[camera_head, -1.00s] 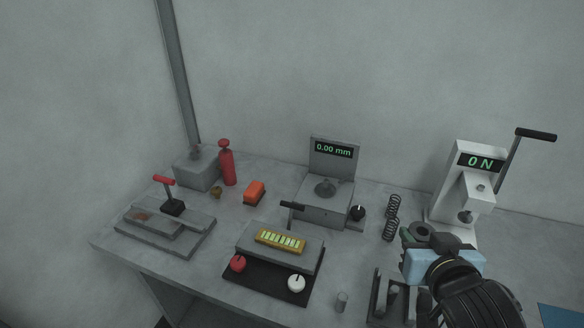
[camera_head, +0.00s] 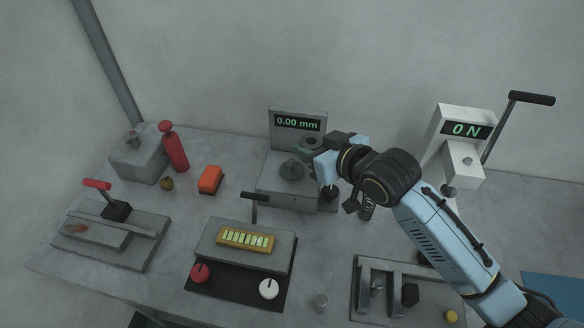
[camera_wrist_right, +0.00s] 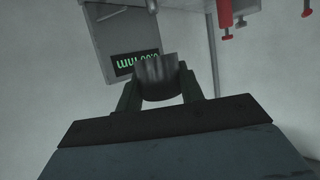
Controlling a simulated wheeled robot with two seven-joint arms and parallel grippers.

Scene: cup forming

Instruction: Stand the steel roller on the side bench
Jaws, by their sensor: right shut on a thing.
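The steel roller (camera_head: 311,142) is a short grey cylinder with a hole in its top. My right gripper (camera_head: 309,149) is shut on it, in front of the 0.00 mm gauge's upright panel. In the right wrist view the roller (camera_wrist_right: 157,77) sits between both fingers of my right gripper (camera_wrist_right: 159,88), with the gauge display behind it. The gap between roller and gauge is hard to judge. My left gripper is not in view. I cannot tell which surface is the side bench.
The gauge (camera_head: 298,125) has a grey base with a round anvil. A white press (camera_head: 460,130) reading 0 N stands right. A slotted rack (camera_head: 365,300) is in front. A red bottle (camera_head: 174,152), orange block (camera_head: 210,180) and lever fixture (camera_head: 112,235) stand left. A blue surface (camera_head: 555,290) shows far right.

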